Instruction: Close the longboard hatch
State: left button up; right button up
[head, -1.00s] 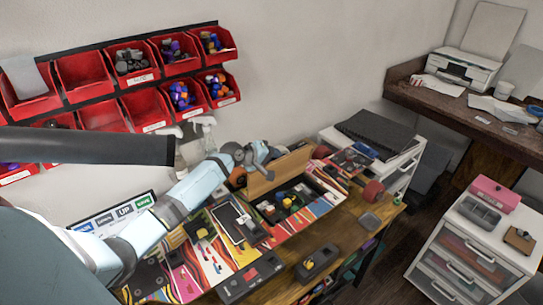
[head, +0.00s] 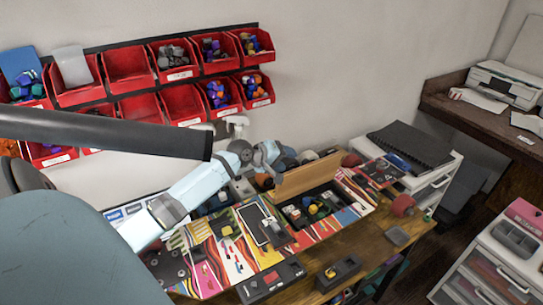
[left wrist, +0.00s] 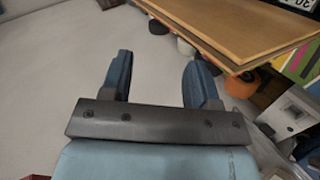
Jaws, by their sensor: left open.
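The longboard (head: 330,226) lies on the workbench with colourful striped graphics. Its hatch lid (head: 308,175), a tan wooden panel, stands raised at the back edge of an open dark compartment (head: 283,214) holding small coloured parts. The lid also shows as a brown panel in the left wrist view (left wrist: 235,25). My left gripper (head: 283,163) is behind the lid, near its upper left end. In the left wrist view my left gripper (left wrist: 160,70) has its two blue fingers apart with nothing between them. I cannot tell whether it touches the lid. My right gripper is not in view.
Red bins (head: 128,70) with parts hang on the wall behind. An orange wheel (left wrist: 241,83) is close by the lid. A spray bottle (head: 236,127) stands behind my left arm. A black tool case (head: 270,280) and a small black box (head: 338,273) sit at the bench front.

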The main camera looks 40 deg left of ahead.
pick_arm(q)
jog(key=v, duration=0.6)
jog(key=shift+s, duration=0.1)
